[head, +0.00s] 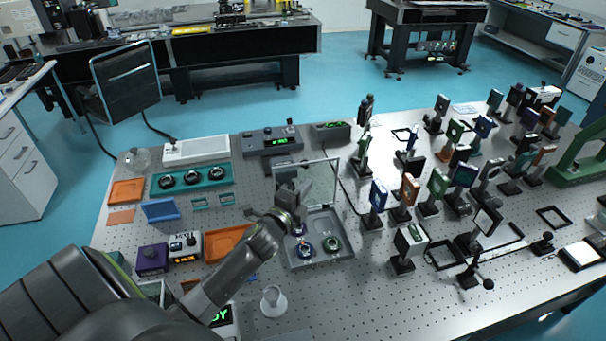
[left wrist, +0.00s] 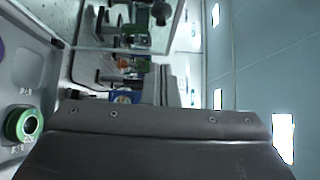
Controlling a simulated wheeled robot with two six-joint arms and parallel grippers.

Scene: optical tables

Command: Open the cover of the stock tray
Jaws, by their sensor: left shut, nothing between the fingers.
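The stock tray (head: 343,257) is a grey shallow tray on the perforated table, with several round ring-mounted parts in it. Its clear, thin-framed cover (head: 322,176) stands raised at the tray's back edge, so the tray is open at the top. My left gripper (head: 296,187) is shut and empty, in front of the cover's left part and above the tray; I cannot tell if it touches the cover. My left wrist hides part of the tray's left side. In the left wrist view, a green-ringed part (left wrist: 24,124) sits in the tray at left. My right gripper is not in view.
Left of the tray are an orange tray (head: 228,243), a purple box (head: 152,258) and a teal holder (head: 192,179). A grey controller (head: 271,141) stands behind. Many post-mounted optics (head: 410,190) crowd the right. A clear cup (head: 273,301) stands in front.

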